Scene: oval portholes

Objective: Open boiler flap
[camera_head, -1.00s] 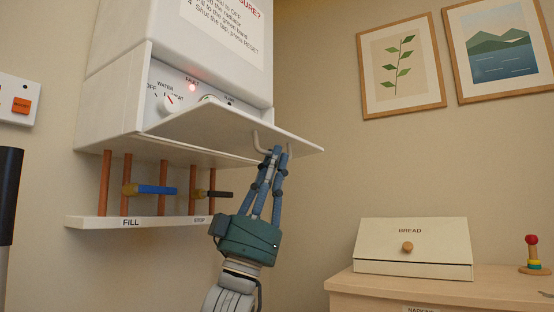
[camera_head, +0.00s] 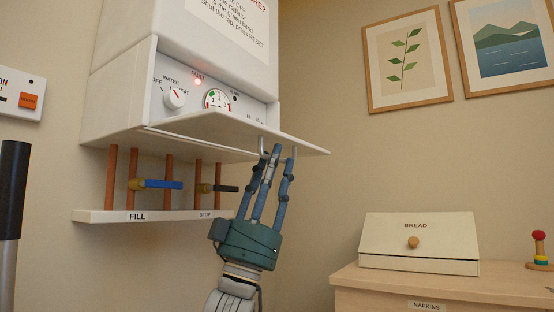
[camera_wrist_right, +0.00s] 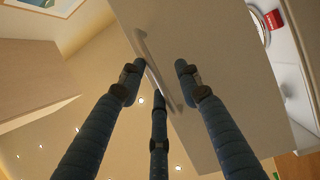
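The boiler (camera_head: 180,50) hangs on the wall at upper left in the head view. Its white flap (camera_head: 235,130) is hinged down and stands out from the boiler, sloping slightly down, so the panel behind is exposed. A bar handle (camera_head: 262,147) sits near the flap's outer edge; it also shows in the right wrist view (camera_wrist_right: 160,70). My right gripper (camera_head: 279,157) is below the handle, with its fingers spread and apart from each other. In the wrist view the fingertips lie around the bar without closing on it; contact is unclear. My left gripper is out of view.
The exposed panel has a dial (camera_head: 175,98), a gauge (camera_head: 217,100) and a lit red fault lamp (camera_head: 198,81). Copper pipes with a blue-handled valve (camera_head: 160,184) and a shelf (camera_head: 150,215) are below. A bread box (camera_head: 420,245) stands on a cabinet at right.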

